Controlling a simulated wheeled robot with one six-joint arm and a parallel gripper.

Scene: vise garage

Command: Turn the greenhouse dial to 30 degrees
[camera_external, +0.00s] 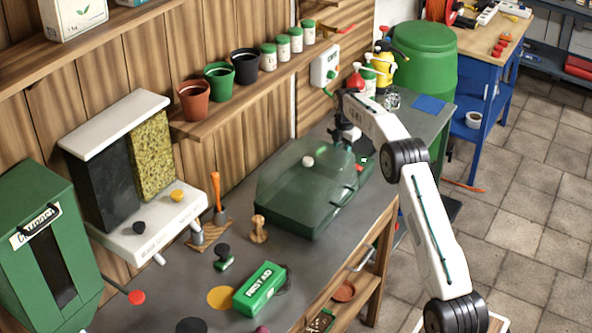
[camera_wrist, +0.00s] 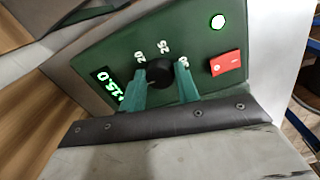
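The greenhouse (camera_external: 290,205), a green box with a clear cover, sits on the grey bench in the external view. In the wrist view its dark green panel (camera_wrist: 205,38) carries a black round dial (camera_wrist: 159,73). White marks 20, 25 and 30 surround the dial, with the 30 partly behind a finger. A lit display (camera_wrist: 108,84) at left seems to read about 25.0, partly cut by a finger. My gripper (camera_wrist: 161,84) has its teal fingers on either side of the dial, with what looks like a small gap each side. In the external view my gripper (camera_external: 350,138) is at the greenhouse's right end.
A red switch (camera_wrist: 225,63) and a round white light (camera_wrist: 217,21) are right of the dial. Red and yellow spray bottles (camera_external: 381,66) stand behind my arm. Pots (camera_external: 194,101) line the shelf.

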